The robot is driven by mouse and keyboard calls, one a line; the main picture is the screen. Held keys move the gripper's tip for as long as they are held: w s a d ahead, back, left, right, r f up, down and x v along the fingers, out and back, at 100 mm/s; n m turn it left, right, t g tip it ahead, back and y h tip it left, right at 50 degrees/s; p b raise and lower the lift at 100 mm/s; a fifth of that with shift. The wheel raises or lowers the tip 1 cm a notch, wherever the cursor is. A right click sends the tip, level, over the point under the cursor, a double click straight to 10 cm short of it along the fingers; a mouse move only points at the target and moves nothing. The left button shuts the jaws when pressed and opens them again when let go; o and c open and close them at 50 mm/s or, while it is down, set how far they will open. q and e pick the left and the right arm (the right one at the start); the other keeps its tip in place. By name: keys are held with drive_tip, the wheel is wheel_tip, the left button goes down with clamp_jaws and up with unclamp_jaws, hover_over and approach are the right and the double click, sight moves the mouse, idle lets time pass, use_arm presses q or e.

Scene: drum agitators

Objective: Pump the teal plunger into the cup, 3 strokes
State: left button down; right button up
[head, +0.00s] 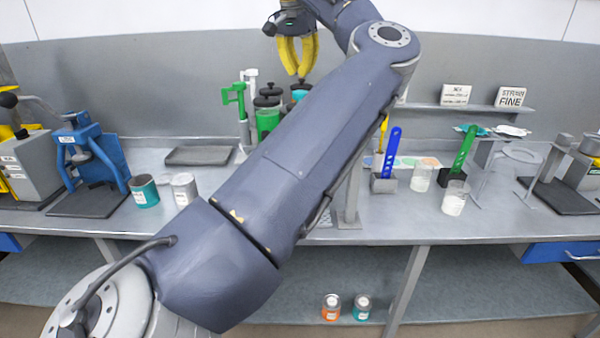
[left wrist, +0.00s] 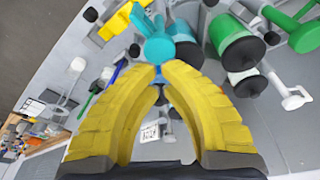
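My left gripper (head: 301,76) hangs at the top of the head view, above black-lidded containers on the bench. Its yellow fingers curve together, with the tips nearly touching. In the left wrist view the left gripper (left wrist: 160,72) shows a teal part (left wrist: 160,42), apparently the plunger, just beyond the tips. I cannot tell whether they touch it. My right gripper is out of view.
A green container (head: 267,120) and a green pump (head: 236,95) stand left of my arm. A blue press (head: 88,150), a teal can (head: 144,190) and a grey tray (head: 199,156) are further left. Blue (head: 392,155) and green (head: 464,150) handles stand at right.

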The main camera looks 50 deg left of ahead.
use_arm(q)
drive_tip(key=shift+r, duration=2.25)
